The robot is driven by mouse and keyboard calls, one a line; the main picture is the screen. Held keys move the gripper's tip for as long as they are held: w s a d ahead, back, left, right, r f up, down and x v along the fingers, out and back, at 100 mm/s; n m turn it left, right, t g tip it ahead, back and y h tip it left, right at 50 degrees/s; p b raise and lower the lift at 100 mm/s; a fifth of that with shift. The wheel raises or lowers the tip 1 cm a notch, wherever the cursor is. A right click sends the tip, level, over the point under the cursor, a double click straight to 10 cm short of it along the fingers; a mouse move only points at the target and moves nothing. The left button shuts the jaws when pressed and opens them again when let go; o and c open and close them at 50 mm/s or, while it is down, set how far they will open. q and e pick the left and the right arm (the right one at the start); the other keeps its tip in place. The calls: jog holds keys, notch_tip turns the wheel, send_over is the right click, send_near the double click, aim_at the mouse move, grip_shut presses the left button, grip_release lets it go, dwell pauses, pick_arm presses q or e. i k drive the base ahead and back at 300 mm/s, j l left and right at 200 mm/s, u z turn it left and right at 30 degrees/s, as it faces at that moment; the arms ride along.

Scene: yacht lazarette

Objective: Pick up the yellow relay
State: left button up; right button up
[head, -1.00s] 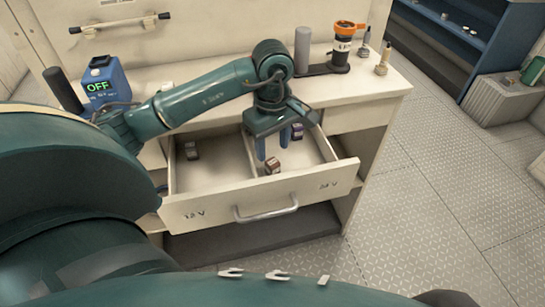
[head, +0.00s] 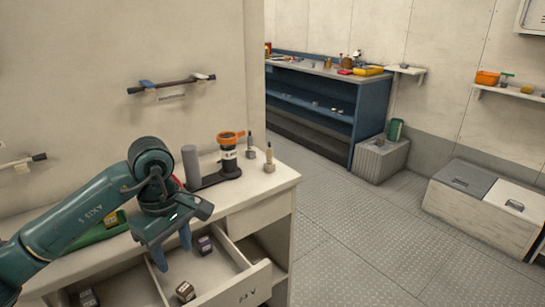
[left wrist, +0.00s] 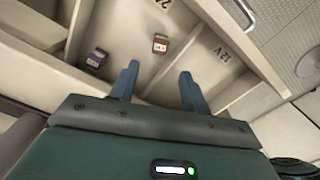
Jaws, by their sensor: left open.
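I cannot make out a yellow relay in the drawer. My left gripper (head: 171,257) is open and empty above the open drawer (head: 241,290). Its fingers (left wrist: 158,76) point down into the drawer, clear of the relays. A brown relay (head: 185,291) lies in the right compartment, near the drawer front; it also shows in the left wrist view (left wrist: 160,44). A purple relay (head: 204,244) lies farther back in that compartment, also in the left wrist view (left wrist: 96,58). A dark relay (head: 88,297) sits in the left compartment. My right gripper is not in view.
An orange-topped container (head: 229,150) and a grey cylinder (head: 191,167) stand on the counter behind the drawer. A blue workbench (head: 350,110) with small yellow and red items stands at the back. A pale chest (head: 485,207) is at right. The floor between is clear.

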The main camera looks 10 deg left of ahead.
aim_at(111, 220)
jog(key=k+l, duration=0.8)
